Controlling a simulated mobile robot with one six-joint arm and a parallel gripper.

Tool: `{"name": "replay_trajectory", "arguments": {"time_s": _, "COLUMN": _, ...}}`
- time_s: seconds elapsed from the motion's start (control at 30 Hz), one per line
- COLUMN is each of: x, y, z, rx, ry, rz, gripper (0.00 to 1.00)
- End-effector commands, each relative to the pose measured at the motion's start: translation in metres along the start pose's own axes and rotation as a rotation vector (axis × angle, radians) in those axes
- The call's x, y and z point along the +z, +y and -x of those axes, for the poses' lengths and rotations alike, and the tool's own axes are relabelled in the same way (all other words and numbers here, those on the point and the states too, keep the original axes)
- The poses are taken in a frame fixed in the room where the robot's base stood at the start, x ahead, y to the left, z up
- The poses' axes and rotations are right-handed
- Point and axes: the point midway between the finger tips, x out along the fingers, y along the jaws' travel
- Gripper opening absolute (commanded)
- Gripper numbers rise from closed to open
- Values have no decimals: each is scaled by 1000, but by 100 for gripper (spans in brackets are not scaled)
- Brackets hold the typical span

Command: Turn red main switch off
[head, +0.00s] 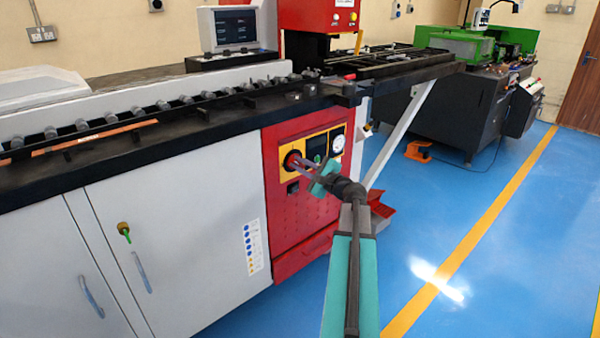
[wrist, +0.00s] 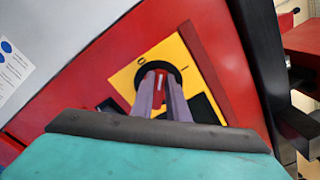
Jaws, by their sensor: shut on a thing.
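The red main switch (wrist: 162,79) sits on a black round base on a yellow plate (wrist: 137,73), on the machine's red front panel. In the head view the switch (head: 291,160) is at the left end of the yellow panel, partly hidden by my fingers. My gripper (wrist: 161,84) reaches straight to the switch and is shut on its red handle, one finger on each side. In the head view my gripper (head: 297,162) also meets the switch. The exact angle of the handle is hard to read.
A round white gauge (head: 338,144) and a dark display (head: 316,148) are right of the switch. The machine's black bed edge (head: 220,122) overhangs above. A grey cabinet (head: 180,225) is to the left. Blue floor (head: 450,220) is clear to the right.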

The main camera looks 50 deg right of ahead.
Motion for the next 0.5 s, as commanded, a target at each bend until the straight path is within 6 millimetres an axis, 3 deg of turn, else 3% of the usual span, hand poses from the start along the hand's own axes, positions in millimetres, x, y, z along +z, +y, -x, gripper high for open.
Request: {"name": "replay_trajectory", "arguments": {"time_s": 0.5, "x": -6, "y": 13, "z": 0, "rx": 0, "ry": 1, "rz": 433, "gripper": 0}}
